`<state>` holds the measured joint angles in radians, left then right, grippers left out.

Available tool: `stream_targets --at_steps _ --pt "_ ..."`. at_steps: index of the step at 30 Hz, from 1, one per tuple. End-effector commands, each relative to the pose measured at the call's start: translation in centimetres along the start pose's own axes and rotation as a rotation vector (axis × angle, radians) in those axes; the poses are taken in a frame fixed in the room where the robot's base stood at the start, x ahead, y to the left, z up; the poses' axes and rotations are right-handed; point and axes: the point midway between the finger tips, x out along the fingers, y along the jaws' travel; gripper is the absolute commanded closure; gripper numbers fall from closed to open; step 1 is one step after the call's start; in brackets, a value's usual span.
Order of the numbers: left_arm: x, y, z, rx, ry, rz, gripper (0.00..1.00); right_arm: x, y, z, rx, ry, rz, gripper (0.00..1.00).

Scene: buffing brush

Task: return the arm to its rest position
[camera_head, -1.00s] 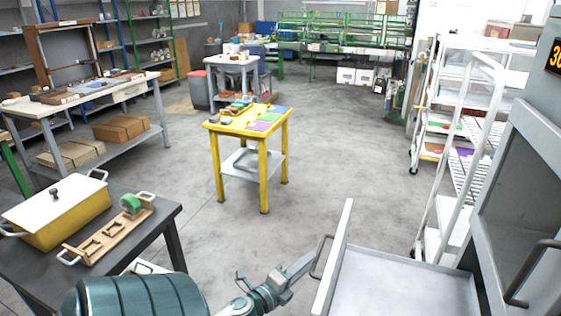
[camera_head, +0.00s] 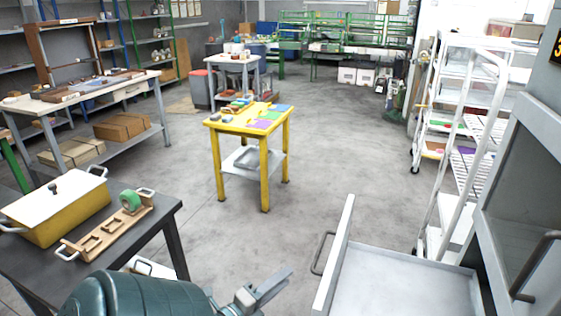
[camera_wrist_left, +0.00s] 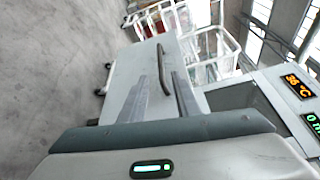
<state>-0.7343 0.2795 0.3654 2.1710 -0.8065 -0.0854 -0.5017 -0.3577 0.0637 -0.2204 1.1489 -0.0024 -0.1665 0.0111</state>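My left gripper (camera_head: 277,283) shows at the bottom centre of the head view, with my teal arm (camera_head: 135,296) coming in from the lower left. In the left wrist view the two grey fingers of the left gripper (camera_wrist_left: 161,98) stand apart with nothing between them, so it is open and empty. It is left of the open grey metal tray or door (camera_head: 400,285) and does not appear to touch it. My right gripper is not in view.
A dark table (camera_head: 160,225) at the left holds a yellow box with a white lid (camera_head: 62,212) and a wooden holder (camera_head: 108,226) with a green roll. A white rack (camera_head: 440,200) stands at the right. A yellow table (camera_head: 264,170) stands ahead on open floor.

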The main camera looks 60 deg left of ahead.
Motion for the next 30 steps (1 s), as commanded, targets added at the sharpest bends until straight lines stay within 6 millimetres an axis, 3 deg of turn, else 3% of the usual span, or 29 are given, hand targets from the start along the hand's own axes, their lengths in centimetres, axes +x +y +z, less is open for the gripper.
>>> stream_targets --at_steps 13,17,20,23,26,30 --pt "0.1 0.1 0.0 -0.004 0.0 0.002 0.71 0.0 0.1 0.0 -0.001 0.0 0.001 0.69" --pt "0.2 1.4 -0.4 -0.043 -0.001 0.022 0.71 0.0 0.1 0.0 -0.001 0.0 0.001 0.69" --pt "0.5 3.9 -1.2 -0.115 -0.003 0.062 0.71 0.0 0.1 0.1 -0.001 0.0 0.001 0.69" --pt "0.8 7.7 -2.7 -0.23 -0.005 0.124 0.71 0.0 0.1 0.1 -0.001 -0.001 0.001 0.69" --pt "0.8 12.5 -5.1 -0.38 -0.012 0.206 0.71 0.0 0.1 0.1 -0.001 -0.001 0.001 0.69" --pt "0.3 19.8 -10.0 -0.612 -0.028 0.344 0.71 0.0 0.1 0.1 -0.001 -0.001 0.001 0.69"
